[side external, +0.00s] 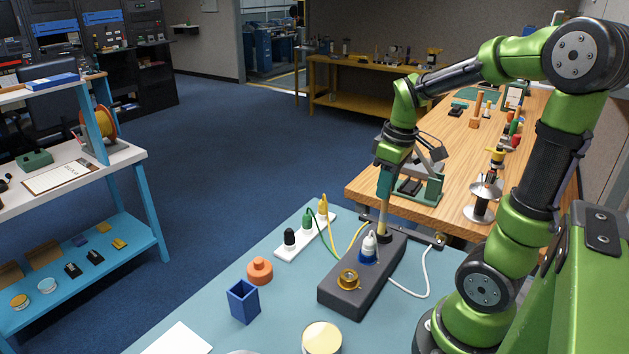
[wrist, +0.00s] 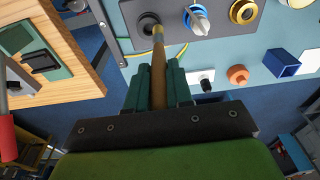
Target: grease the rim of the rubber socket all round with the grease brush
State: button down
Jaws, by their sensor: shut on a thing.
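My gripper (side external: 384,187) is shut on the grease brush (side external: 383,216), which points down at the dark console box. In the wrist view the brush (wrist: 159,70) stands between the green fingers of my gripper (wrist: 157,85), its pale tip at the near edge of the black rubber socket (wrist: 146,19). The rubber socket (side external: 386,237) is at the far end of the box, and the brush tip is at or just above it. I cannot tell whether the bristles touch the rim, nor see grease on it.
The grey box (side external: 341,297) also carries a blue socket (side external: 367,258) with a white plug and a brass socket (side external: 348,279). A white strip with plugs (side external: 293,245), an orange part (side external: 259,270), a blue holder (side external: 243,302) and a round tin (side external: 322,338) stand nearby. Cables lie beside the box.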

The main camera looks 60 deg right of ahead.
jog(key=shift+f, duration=0.4)
jog(key=shift+s, duration=0.1)
